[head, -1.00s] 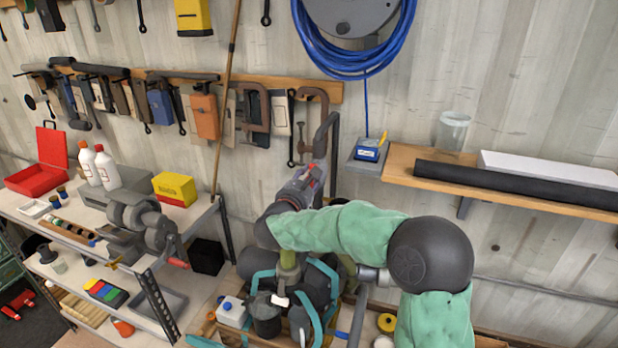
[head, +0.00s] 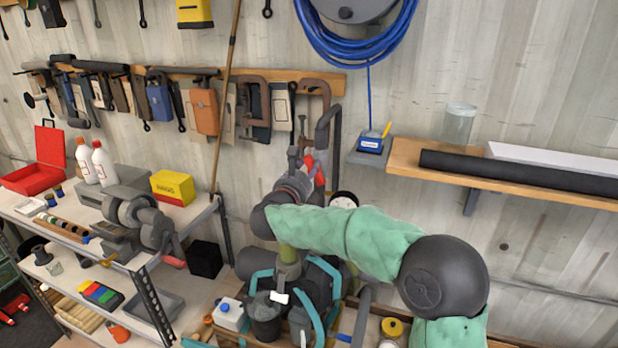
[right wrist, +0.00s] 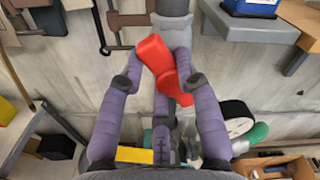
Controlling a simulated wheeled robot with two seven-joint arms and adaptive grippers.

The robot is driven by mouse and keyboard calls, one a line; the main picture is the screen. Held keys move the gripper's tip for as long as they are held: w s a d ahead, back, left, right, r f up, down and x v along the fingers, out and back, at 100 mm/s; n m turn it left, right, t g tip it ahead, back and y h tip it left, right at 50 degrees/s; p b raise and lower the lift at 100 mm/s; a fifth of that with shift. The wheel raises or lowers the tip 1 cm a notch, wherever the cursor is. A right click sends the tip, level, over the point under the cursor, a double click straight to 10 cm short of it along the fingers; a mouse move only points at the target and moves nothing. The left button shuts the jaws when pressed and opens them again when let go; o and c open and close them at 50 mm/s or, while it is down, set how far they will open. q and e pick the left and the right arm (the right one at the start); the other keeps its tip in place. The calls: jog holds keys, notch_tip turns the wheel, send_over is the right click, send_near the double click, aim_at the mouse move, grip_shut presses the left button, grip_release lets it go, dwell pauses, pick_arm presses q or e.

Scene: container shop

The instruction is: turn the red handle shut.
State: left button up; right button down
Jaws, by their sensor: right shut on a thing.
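The red handle (right wrist: 162,66) sits on a grey vertical pipe (right wrist: 173,22) in the right wrist view. It lies aslant across the pipe, from upper left to lower right. My right gripper (right wrist: 160,70) is shut on the handle, with one purple-grey finger on each side of it. In the head view the handle (head: 319,168) shows as a small red piece beside my right gripper (head: 305,167), and the fingers partly hide it. My left gripper is not in view.
A round white gauge (head: 344,200) is close to my right wrist. A wooden shelf (head: 405,165) with a black tube (head: 520,175) is on the wall to the right. Clamps (head: 312,92) hang above the pipe. A bench with teal-handled equipment (head: 325,285) lies below my forearm.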

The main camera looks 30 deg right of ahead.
jog(key=shift+f+n, duration=0.2)
jog(key=shift+n, duration=1.65)
jog(key=shift+f+n, duration=0.25)
jog(key=shift+n, duration=1.65)
jog(key=shift+f+n, duration=0.2)
jog(key=shift+n, duration=1.95)
jog(key=c, duration=0.9)
grip_release()
jog(key=shift+w+f, duration=0.1)
jog(key=shift+a, duration=0.1)
jog(key=v, duration=1.2)
